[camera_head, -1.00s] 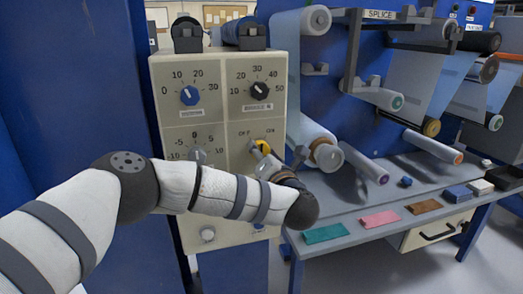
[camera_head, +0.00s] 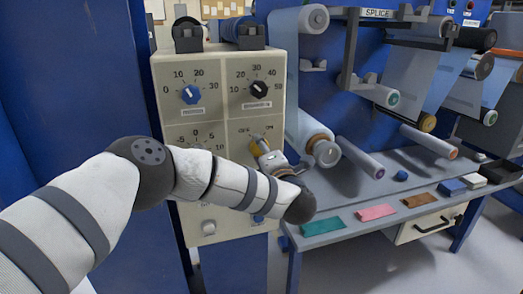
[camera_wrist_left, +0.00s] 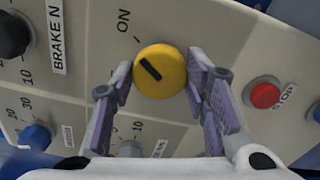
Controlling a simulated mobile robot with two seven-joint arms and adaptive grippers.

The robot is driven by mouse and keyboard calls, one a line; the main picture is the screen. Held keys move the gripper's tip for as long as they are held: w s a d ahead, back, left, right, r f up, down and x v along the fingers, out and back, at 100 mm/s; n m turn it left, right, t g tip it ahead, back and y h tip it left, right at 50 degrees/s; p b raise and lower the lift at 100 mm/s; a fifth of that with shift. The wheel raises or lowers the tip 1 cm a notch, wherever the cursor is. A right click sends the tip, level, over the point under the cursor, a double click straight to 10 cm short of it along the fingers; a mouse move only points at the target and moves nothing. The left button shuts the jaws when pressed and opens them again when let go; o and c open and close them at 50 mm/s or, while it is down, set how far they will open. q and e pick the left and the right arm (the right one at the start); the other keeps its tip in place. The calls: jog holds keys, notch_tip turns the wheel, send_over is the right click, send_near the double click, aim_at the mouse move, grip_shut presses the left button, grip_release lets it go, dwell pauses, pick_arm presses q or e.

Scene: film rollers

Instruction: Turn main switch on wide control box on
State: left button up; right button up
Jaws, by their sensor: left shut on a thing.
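The wide control box (camera_head: 220,120) is a beige panel with several dials, at the middle left of the head view. Its main switch is a yellow round knob (camera_wrist_left: 160,72) with a black pointer mark, beside the ON label (camera_wrist_left: 124,20) in the left wrist view. The pointer mark slants up-left, roughly toward the tick by ON. My left gripper (camera_head: 260,148) is at the knob, with one finger on each side, shut on it. The gripper hides much of the knob in the head view. The OFF label is not visible in the wrist view. My right gripper is not in view.
A red button (camera_wrist_left: 264,95) sits right of the gripper in the wrist view. The blue dial (camera_head: 191,94) and black dial (camera_head: 259,89) are above the gripper. Film rollers (camera_head: 322,148) stand close to the right, above a grey table (camera_head: 345,205).

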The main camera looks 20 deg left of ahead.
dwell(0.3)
pick_arm(q)
jog(key=o, duration=1.1)
jog(key=shift+o, duration=0.2)
jog(key=v, duration=1.2)
